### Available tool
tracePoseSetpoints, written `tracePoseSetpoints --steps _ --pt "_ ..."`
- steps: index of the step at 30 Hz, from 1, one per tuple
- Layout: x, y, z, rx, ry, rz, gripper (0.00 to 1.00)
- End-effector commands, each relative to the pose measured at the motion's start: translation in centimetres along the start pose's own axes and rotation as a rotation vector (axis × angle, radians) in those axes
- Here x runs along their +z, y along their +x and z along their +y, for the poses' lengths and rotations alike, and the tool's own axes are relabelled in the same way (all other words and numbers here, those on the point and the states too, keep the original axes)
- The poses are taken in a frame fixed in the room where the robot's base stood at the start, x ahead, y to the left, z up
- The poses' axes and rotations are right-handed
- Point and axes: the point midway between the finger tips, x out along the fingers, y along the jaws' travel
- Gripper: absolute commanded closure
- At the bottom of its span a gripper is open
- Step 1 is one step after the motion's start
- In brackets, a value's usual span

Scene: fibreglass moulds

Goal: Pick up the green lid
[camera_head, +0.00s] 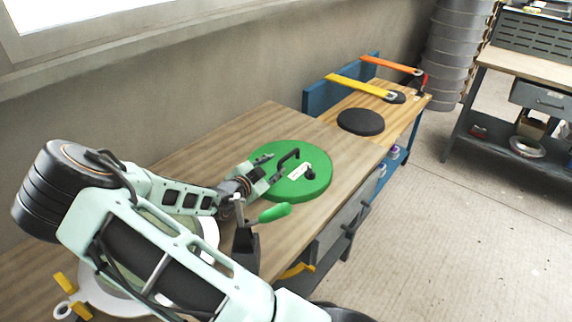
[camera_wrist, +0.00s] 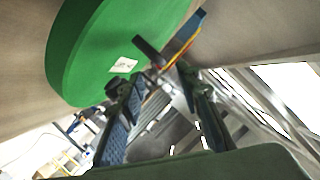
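The green lid (camera_head: 318,188) is a thick round disc lying flat on the wooden table. It has a black bar handle (camera_head: 287,157), a black knob (camera_head: 309,174) and a small white label. My gripper (camera_head: 272,167) is over the left part of the lid, close to the handle. In the wrist view the lid (camera_wrist: 82,50) fills the upper left, and the handle (camera_wrist: 150,52) shows just beyond the fingertips. My gripper (camera_wrist: 154,80) is open there, its two fingers apart with nothing held between them. Whether a finger touches the handle or lid is unclear.
A green-handled clamp (camera_head: 275,213) stands near the front table edge, just below the lid. The wooden table (camera_head: 270,120) is bare behind the lid. A black disc (camera_head: 360,122) and yellow (camera_head: 358,86) and orange (camera_head: 390,64) strips lie on the farther bench.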

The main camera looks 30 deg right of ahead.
Motion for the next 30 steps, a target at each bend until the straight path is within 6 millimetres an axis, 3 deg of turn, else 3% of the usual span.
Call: tracePoseSetpoints --steps 7,14,23,30 --pt "-0.4 3.7 0.1 0.0 -0.002 0.011 0.68" --pt "-0.3 5.6 0.1 0.0 -0.002 0.009 0.68" --pt "-0.4 9.9 0.1 0.0 -0.002 0.009 0.68" --pt "-0.3 10.8 0.1 -0.001 -0.001 0.007 0.68"
